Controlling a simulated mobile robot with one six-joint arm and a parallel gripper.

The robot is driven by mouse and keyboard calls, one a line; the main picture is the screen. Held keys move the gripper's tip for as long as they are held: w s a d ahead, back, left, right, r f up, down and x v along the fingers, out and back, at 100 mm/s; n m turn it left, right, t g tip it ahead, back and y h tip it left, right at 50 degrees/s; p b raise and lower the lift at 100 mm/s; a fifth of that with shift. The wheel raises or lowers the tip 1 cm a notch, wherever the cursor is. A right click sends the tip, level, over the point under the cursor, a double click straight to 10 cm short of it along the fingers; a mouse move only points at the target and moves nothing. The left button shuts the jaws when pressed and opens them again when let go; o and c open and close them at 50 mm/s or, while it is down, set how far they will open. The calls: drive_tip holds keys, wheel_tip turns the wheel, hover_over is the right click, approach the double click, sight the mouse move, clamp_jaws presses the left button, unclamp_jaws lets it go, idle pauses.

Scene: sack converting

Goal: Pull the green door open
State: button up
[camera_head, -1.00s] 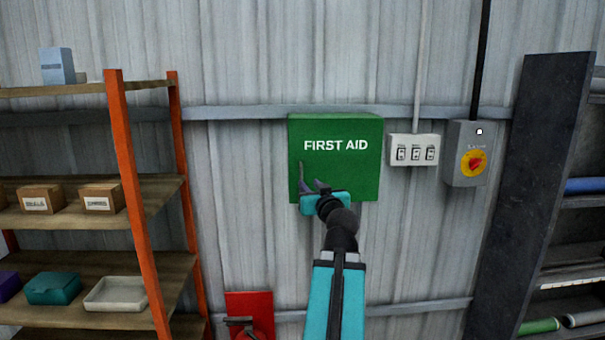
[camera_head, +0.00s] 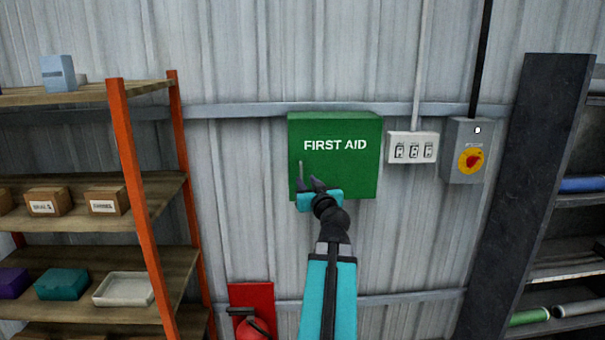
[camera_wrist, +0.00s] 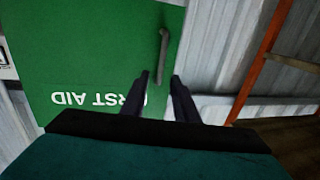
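The green door (camera_head: 345,127) is the front of a FIRST AID cabinet on the corrugated wall, and it looks shut. Its grey bar handle (camera_head: 301,176) is upright near the door's left edge. In the wrist view the door (camera_wrist: 85,50) appears upside down, with the handle (camera_wrist: 163,55) beyond the fingertips. My gripper (camera_head: 310,184) is in front of the door's lower left, close to the handle. In the wrist view my gripper (camera_wrist: 160,77) has its two dark fingers apart with nothing between them. The handle lies ahead of the gap, and no contact shows.
A white switch box (camera_head: 412,147) and a grey box with a red and yellow rotary switch (camera_head: 470,160) are right of the cabinet. An orange-framed shelf (camera_head: 135,190) stands left, a dark rack (camera_head: 525,190) right. A red extinguisher (camera_head: 252,328) is low on the wall.

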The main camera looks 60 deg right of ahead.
drive_tip(key=shift+p+x, duration=0.75)
drive_tip(key=shift+x, duration=1.85)
